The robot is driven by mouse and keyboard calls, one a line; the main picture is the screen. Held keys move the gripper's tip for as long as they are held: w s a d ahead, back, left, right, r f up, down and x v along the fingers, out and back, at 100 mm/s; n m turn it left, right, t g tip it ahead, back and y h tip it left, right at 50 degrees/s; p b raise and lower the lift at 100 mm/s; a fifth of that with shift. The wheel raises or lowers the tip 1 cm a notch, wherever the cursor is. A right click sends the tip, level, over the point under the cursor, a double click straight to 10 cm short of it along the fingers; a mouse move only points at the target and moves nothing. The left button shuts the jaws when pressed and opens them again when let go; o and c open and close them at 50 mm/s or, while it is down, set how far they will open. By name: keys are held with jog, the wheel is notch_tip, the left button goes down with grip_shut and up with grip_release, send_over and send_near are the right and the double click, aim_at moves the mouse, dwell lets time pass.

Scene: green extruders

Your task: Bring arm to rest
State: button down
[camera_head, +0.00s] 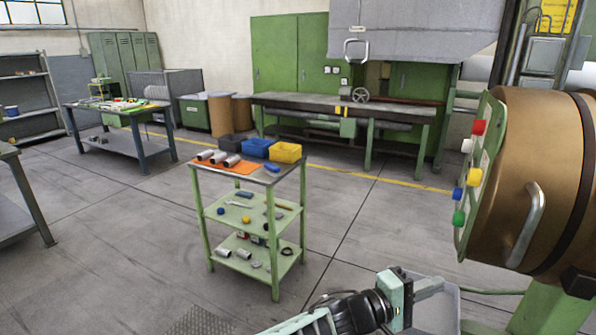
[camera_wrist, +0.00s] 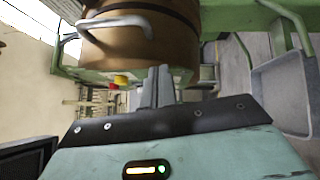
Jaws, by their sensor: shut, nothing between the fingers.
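My gripper (camera_wrist: 158,88) shows in the wrist view with its two grey fingers together and nothing between them. In the head view my arm comes in at the bottom, and its teal end, with my gripper (camera_head: 428,288), reaches right. It is low in front of the brown drum machine (camera_head: 535,150), whose panel carries red, white, blue, yellow and green buttons. In the wrist view the brown drum (camera_wrist: 135,42) with its metal handle lies beyond the fingers. Whether the fingers touch anything cannot be told, but they look clear.
A green shelf cart (camera_head: 238,215) stands in the middle, with metal cylinders on an orange mat and black, blue and yellow bins. A grey tray (camera_head: 437,312) sits by my gripper; a grey tray (camera_wrist: 285,95) also shows in the wrist view. Open floor (camera_head: 120,250) lies left of the cart.

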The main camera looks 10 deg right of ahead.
jog(key=s+a+f+g+y, duration=0.2)
jog(key=s+f+g+y, duration=0.1)
jog(key=s+y, duration=0.25)
jog(key=s+a+f+g+y, duration=0.3)
jog(key=s+y, duration=0.1)
jog(key=s, duration=0.2)
jog(key=s+a+r+n+t+y, duration=0.1)
jog(key=s+a+r+n+y, duration=0.1)
jog(key=a+r+y, duration=0.3)
jog(key=s+a+r+n+t+y, duration=0.2)
jog(key=a+r+y, duration=0.3)
jog(key=r, duration=0.5)
jog(key=shift+s+a+r, duration=0.35)
jog(key=shift+s+a, duration=0.5)
jog(key=shift+a, duration=0.2)
